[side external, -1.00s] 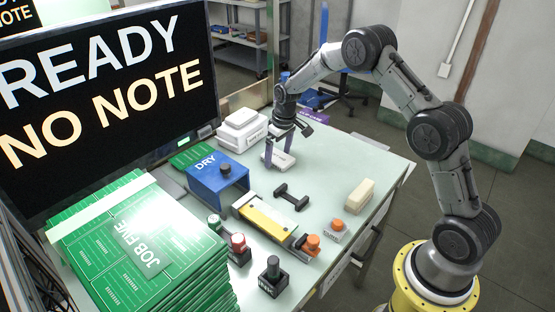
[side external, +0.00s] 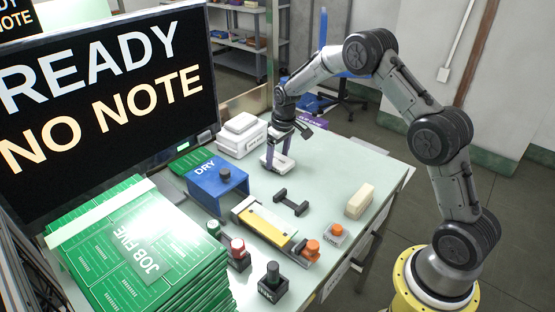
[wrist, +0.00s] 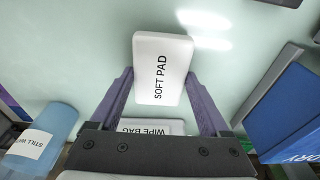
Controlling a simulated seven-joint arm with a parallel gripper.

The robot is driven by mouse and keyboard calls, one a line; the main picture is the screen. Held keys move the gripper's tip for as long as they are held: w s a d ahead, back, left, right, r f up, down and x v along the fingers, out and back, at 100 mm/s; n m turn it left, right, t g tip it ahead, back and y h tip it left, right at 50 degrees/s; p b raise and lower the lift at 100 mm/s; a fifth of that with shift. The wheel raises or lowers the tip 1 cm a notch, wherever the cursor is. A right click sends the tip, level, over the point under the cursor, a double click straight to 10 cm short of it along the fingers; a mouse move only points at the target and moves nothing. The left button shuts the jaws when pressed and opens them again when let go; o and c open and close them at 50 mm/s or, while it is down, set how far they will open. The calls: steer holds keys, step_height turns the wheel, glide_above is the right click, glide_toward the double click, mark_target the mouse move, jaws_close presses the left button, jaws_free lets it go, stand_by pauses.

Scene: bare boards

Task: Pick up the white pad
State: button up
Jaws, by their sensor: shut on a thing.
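The white pad (wrist: 163,68), labelled SOFT PAD, lies between the two purple fingers of my gripper (wrist: 159,77) in the wrist view. The fingers press on its two long sides, near its lower half. In the side view my gripper (side external: 277,160) points down at the far part of the bench, shut on the pad (side external: 277,165). The pad is at bench level there; I cannot tell whether it still touches the surface. The fingers partly cover it.
A white WIPE BAG box (side external: 241,133) stands left of the gripper. A blue DRY box (side external: 218,184), a dark handle-shaped holder (side external: 291,203), a yellow-and-white fixture (side external: 264,220) and a cream block (side external: 359,200) stand nearer. Bench right of the gripper is clear.

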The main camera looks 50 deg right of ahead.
step_height(320, 180, up, 3)
steer(key=shift+f, duration=0.15)
steer(key=s+r, duration=0.2)
steer(key=s+a+r, duration=0.1)
steer(key=s+r, duration=0.1)
steer(key=r, duration=0.1)
steer(key=shift+s+r, duration=0.1)
steer(key=shift+s, duration=0.2)
steer(key=s+a+r, duration=0.3)
steer(key=s+a, duration=0.2)
steer(key=s, duration=0.6)
steer(key=s+a+r, duration=0.3)
steer(key=s+a, duration=0.1)
steer(key=s, duration=0.8)
steer(key=w+f, duration=0.3)
steer(key=w, duration=0.1)
steer(key=w+f, duration=0.3)
steer(key=w, duration=0.2)
steer(key=w+f, duration=0.3)
steer(key=w, duration=0.2)
steer(key=shift+f, duration=1.7)
